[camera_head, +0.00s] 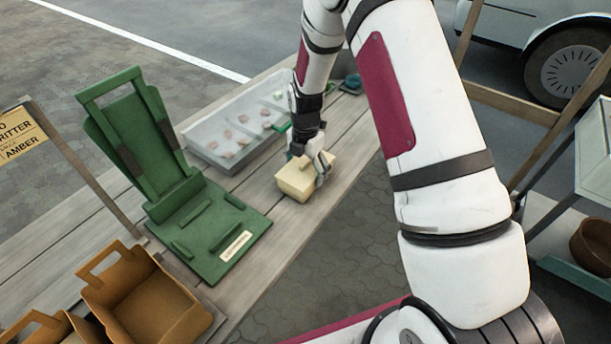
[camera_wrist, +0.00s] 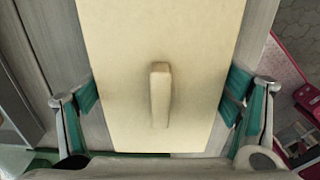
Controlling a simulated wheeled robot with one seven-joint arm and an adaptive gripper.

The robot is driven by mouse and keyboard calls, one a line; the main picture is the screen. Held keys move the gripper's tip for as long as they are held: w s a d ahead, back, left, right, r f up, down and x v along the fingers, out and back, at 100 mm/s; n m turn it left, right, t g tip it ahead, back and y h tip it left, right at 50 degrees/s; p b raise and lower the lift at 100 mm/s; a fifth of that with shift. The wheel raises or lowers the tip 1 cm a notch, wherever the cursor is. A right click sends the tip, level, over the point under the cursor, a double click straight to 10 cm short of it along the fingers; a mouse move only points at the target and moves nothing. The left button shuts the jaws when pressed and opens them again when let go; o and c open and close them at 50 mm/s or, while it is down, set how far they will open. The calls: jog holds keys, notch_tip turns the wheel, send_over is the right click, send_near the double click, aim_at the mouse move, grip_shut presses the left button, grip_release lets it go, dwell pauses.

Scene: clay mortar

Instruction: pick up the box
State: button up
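The box (camera_head: 295,181) is pale yellow and lies near the right edge of the wooden table. In the wrist view its top face (camera_wrist: 200,60) fills the middle, with a raised bar-shaped handle (camera_wrist: 160,95) on it. My gripper (camera_head: 318,165) is over the box. In the wrist view its teal finger pads (camera_wrist: 160,98) are on the left and right sides of the box, right at its edges. I cannot tell whether they press on it. The undersides of the box and the fingertips are partly hidden.
A green stand (camera_head: 215,268) is left of the box. A clear-lidded tray (camera_head: 203,140) with small pieces lies behind it. Orange-brown open containers (camera_head: 150,312) are at the front left. A wooden frame (camera_head: 510,106) and a brown bowl (camera_head: 592,245) are at right.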

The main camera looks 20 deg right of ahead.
jog(key=c, duration=0.5)
jog(key=shift+r, duration=0.1)
